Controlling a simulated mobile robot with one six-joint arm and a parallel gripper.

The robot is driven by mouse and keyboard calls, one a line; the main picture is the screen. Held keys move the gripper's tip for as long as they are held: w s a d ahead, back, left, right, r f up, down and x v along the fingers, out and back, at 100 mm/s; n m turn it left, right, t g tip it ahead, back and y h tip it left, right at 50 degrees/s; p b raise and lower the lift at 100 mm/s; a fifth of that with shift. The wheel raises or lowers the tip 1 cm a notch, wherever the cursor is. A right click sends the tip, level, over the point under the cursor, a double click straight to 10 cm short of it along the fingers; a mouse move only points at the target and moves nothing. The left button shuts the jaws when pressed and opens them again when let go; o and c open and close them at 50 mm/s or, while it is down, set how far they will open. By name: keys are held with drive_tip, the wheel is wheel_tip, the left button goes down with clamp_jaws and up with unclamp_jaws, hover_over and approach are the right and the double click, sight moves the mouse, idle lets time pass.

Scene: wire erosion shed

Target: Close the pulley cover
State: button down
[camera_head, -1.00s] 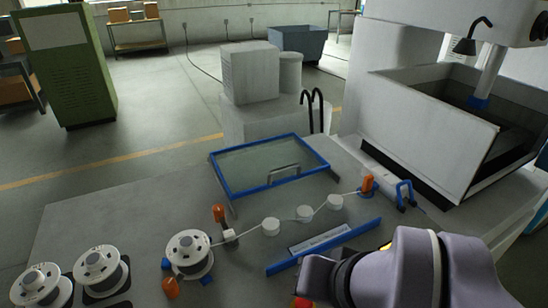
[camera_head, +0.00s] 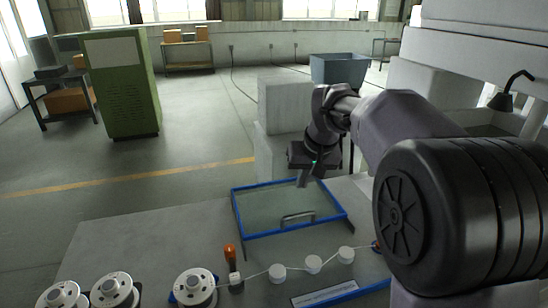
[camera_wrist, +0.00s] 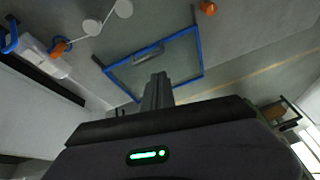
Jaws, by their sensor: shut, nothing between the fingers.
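The pulley cover (camera_head: 262,212) is a clear panel in a blue frame, behind the row of white pulleys (camera_head: 313,264) in the head view. Its metal handle (camera_head: 298,218) is on the side toward the pulleys. The cover stands clear of the pulleys, so they are exposed; I cannot tell its exact tilt. It also shows in the wrist view (camera_wrist: 180,62). My gripper (camera_head: 304,182) is shut and empty, pointing down above the cover's far part. In the wrist view its fingers (camera_wrist: 158,78) overlap the frame's far side; I cannot tell the gap.
Wire spools (camera_head: 195,287) stand at the front left of the grey bench. An orange-topped post (camera_head: 230,257) stands by the pulleys. A labelled plate with a blue edge (camera_head: 325,296) lies in front. A white box (camera_head: 285,100) stands behind the cover.

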drive_tip(key=w+d+f+n+p, duration=0.1)
drive_tip(key=w+f+p, duration=0.1)
drive_tip(key=w+f, duration=0.6)
drive_tip(key=shift+n+g, duration=0.3)
drive_tip(key=shift+n, duration=0.2)
drive_tip(key=w+f, duration=0.2)
drive_tip(key=f, duration=0.1)
drive_tip(key=w+f+b, duration=0.1)
drive_tip(key=w+f, duration=0.2)
drive_tip(key=f, duration=0.1)
drive_tip(key=w+f, duration=0.3)
drive_tip(key=f, duration=0.1)
drive_tip(key=shift+d+f, duration=0.1)
drive_tip(key=shift+f, duration=0.15)
drive_tip(key=shift+s+d+f+b, duration=0.15)
drive_tip(key=shift+s+b, duration=0.3)
drive_tip(key=shift+s, duration=0.5)
drive_tip(key=shift+s+d+r+b, duration=0.1)
drive_tip(key=shift+s+d+b, duration=0.25)
drive_tip(key=shift+s, duration=0.6)
drive_tip(key=shift+a, duration=0.1)
